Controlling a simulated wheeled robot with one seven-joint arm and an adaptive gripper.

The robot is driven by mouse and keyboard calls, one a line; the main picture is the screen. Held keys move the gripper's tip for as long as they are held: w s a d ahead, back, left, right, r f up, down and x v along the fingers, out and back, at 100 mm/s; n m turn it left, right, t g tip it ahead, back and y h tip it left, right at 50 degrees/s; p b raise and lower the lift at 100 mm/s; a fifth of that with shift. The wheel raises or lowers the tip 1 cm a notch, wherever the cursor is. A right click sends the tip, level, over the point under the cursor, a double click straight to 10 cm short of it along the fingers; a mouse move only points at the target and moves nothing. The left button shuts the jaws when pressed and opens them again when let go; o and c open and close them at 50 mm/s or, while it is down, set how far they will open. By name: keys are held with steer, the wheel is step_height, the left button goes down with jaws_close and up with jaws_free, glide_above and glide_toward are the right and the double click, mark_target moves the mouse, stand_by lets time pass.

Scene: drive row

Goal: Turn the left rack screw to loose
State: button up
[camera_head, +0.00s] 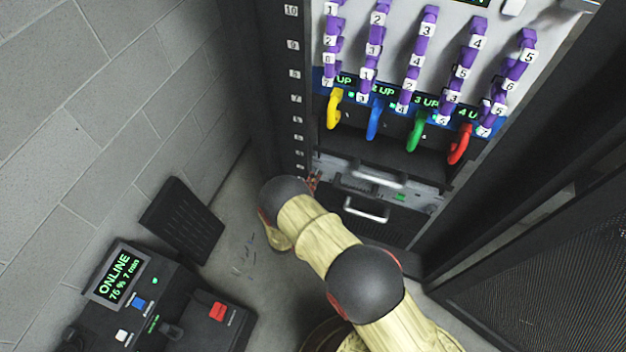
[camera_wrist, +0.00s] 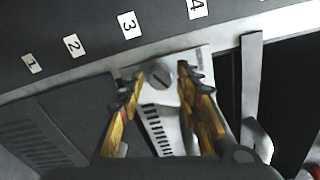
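The rack screw (camera_wrist: 160,76) is a round grey head with a dark slot, set in the silver flange (camera_wrist: 172,125) of a rack unit, in the upper middle of the wrist view. My gripper (camera_wrist: 158,82) is open, with one yellow, dark-tipped finger on each side of the screw head. A gap shows between each fingertip and the head; I cannot tell how far the tips are from the flange. In the head view my arm hides the screw, and only a bit of my gripper (camera_head: 313,182) shows at the rack's left post.
The rack post (camera_wrist: 100,40) carries number labels. A silver handle (camera_head: 366,210) juts out from the low unit. Above hang yellow, blue, green and red hooks (camera_head: 418,132). A mesh door (camera_head: 560,270) stands open at right. A console (camera_head: 150,300) stands lower left.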

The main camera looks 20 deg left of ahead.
steer(key=shift+o, duration=0.5)
steer(key=shift+s, duration=0.1)
steer(key=s+a, duration=0.1)
steer(key=s, duration=1)
steer(key=shift+s+r, duration=0.25)
steer(key=shift+s, duration=0.1)
steer(key=shift+a, duration=0.1)
